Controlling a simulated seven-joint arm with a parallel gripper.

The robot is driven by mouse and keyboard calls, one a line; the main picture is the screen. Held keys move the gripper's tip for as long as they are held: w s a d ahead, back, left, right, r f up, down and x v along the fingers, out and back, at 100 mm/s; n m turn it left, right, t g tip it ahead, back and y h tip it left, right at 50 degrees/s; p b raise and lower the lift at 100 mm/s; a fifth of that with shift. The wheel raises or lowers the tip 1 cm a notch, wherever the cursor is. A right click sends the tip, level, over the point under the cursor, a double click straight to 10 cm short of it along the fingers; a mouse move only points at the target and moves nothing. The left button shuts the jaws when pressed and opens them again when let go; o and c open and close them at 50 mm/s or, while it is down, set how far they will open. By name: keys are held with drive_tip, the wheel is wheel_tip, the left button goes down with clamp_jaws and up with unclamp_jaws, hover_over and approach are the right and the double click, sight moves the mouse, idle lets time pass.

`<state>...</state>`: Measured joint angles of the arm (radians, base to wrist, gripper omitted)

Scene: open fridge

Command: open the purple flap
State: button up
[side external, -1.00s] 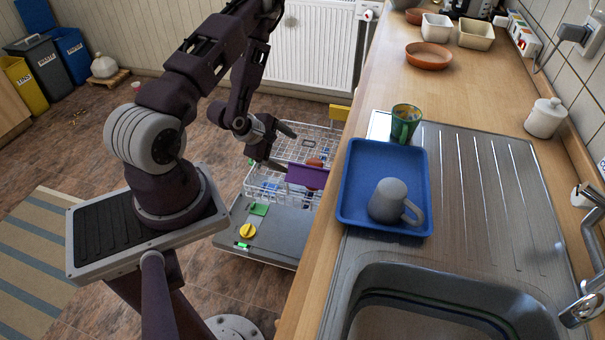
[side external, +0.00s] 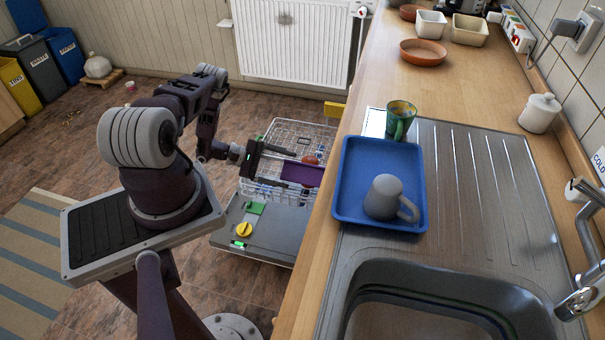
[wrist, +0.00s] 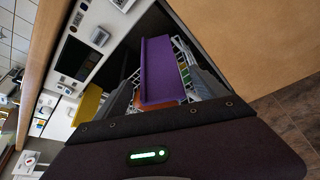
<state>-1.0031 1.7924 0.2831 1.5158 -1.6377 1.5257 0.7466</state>
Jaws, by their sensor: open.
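The purple flap (side external: 309,174) is a flat panel over the right part of a pulled-out white wire rack, partly behind the worktop edge in the side view. In the wrist view the flap (wrist: 158,68) runs lengthwise between my two fingers. My gripper (side external: 299,172) is open and reaches over the rack from the left, one finger on each side of the flap's near end. It also shows in the wrist view (wrist: 164,72), with nothing gripped. I cannot tell whether either finger touches the flap.
The white wire rack (side external: 272,136) sits above a lowered grey door (side external: 262,232) with a yellow knob (side external: 244,229) and green tab. A yellow flap (side external: 334,110) is farther back. The worktop edge is close on the right, with a blue tray (side external: 350,208) and grey mug (side external: 383,197).

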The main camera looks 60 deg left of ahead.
sight(305, 174)
drive_tip(key=x, duration=0.6)
drive_tip(key=shift+w+d, duration=0.1)
drive_tip(key=shift+w, duration=0.05)
drive_tip(key=c, duration=1.4)
drive_tip(key=shift+o, duration=0.2)
drive_tip(key=shift+r, duration=0.1)
drive_tip(key=shift+r+m+t+y, duration=0.25)
drive_tip(key=shift+m+t, duration=0.25)
drive_tip(key=shift+m, duration=0.4)
drive_tip(key=shift+s+d+r+m+t+y, duration=0.1)
drive_tip(key=shift+s+d+m+t+y, duration=0.25)
drive_tip(key=shift+m, duration=0.4)
drive_tip(key=shift+s+d+r+m+t, duration=0.15)
drive_tip(key=shift+m+t, duration=0.3)
drive_tip(key=shift+m, duration=0.3)
